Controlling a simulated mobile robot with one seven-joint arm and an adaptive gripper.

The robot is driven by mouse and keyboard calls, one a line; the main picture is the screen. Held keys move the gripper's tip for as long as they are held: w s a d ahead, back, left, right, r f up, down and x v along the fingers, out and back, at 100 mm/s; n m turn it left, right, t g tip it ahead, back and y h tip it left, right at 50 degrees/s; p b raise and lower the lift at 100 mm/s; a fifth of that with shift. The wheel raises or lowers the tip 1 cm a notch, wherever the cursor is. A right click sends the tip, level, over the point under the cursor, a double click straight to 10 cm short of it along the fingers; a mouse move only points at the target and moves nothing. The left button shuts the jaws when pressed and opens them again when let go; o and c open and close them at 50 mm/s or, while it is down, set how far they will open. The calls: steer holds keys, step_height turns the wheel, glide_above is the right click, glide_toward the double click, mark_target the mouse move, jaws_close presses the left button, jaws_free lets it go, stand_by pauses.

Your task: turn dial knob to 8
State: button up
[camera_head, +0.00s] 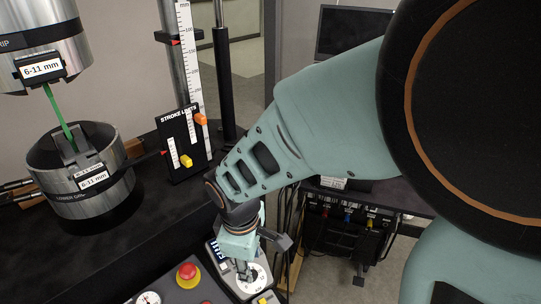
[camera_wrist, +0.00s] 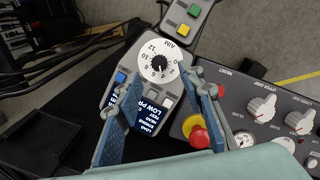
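The dial (camera_wrist: 146,58) is a white numbered disc with a dark centre knob (camera_wrist: 160,63), on a grey control box. It shows in the wrist view's upper middle. Which number the knob points to is too small to tell. My gripper (camera_wrist: 160,88) is open, its two blue-grey fingers apart on the left and right, with the dial between and beyond their tips. No contact with the knob shows. In the head view my gripper (camera_head: 244,276) is pointed down over the dial (camera_head: 258,284), partly hiding it.
A red emergency button (camera_head: 188,271) is close left of my gripper in the head view; in the wrist view it (camera_wrist: 199,137) is beside the right finger. A panel with white knobs (camera_wrist: 262,108) lies right, a green-and-yellow button box (camera_wrist: 187,20) above. The tensile grips (camera_head: 82,182) stand left.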

steer(key=f+b, duration=0.1)
steer(key=f, duration=0.1)
steer(key=f+b, duration=0.2)
steer(key=w+f+b, duration=0.1)
steer(key=f, duration=0.1)
steer(key=shift+f+b, duration=0.3)
steer(key=shift+d, duration=0.1)
jaws_close()
